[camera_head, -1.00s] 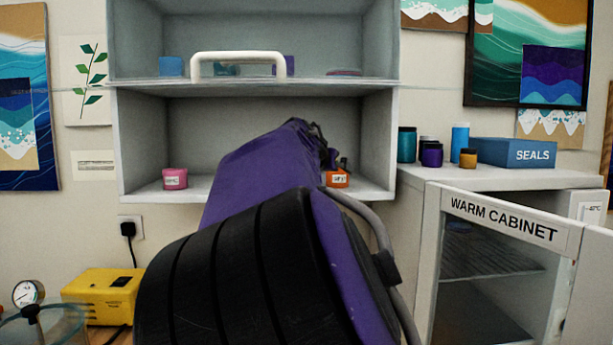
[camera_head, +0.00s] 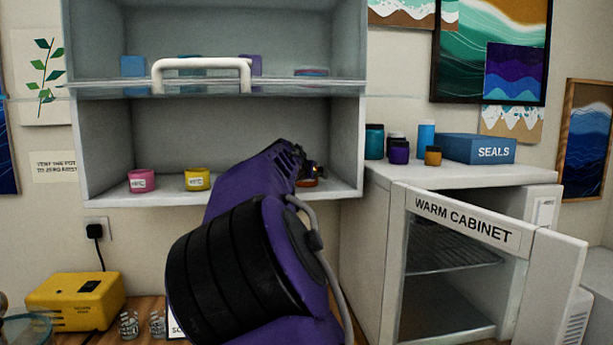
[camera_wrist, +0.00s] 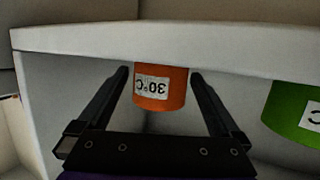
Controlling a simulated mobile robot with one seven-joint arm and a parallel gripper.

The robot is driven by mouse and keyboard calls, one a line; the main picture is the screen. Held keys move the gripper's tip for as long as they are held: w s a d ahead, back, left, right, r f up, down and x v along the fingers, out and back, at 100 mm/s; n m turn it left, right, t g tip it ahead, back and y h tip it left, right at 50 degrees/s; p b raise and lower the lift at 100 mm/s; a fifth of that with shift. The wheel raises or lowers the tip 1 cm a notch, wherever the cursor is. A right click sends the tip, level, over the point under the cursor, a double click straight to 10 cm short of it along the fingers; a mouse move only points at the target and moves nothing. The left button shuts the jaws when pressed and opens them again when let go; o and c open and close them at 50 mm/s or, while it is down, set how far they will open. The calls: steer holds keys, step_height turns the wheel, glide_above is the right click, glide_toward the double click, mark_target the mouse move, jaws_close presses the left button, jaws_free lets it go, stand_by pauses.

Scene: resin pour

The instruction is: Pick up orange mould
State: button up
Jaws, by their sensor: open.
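The orange mould (camera_head: 308,183) stands on the lower shelf near its right end, partly hidden by my arm in the head view. In the wrist view the orange mould (camera_wrist: 160,92) shows a white label reading 30°C upside down. My gripper (camera_wrist: 159,74) is open, with one finger on each side of the orange mould. A gap shows between each finger and the mould. In the head view, my gripper (camera_head: 312,170) is small and mostly hidden behind my purple arm.
Yellow (camera_head: 197,180) and pink (camera_head: 141,181) moulds are farther left on the lower shelf (camera_head: 345,188). The cabinet's side wall and the warm cabinet (camera_head: 375,250) with its open door are to the right.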

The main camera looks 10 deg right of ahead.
steer(key=c, duration=1.4)
steer(key=shift+r, duration=0.35)
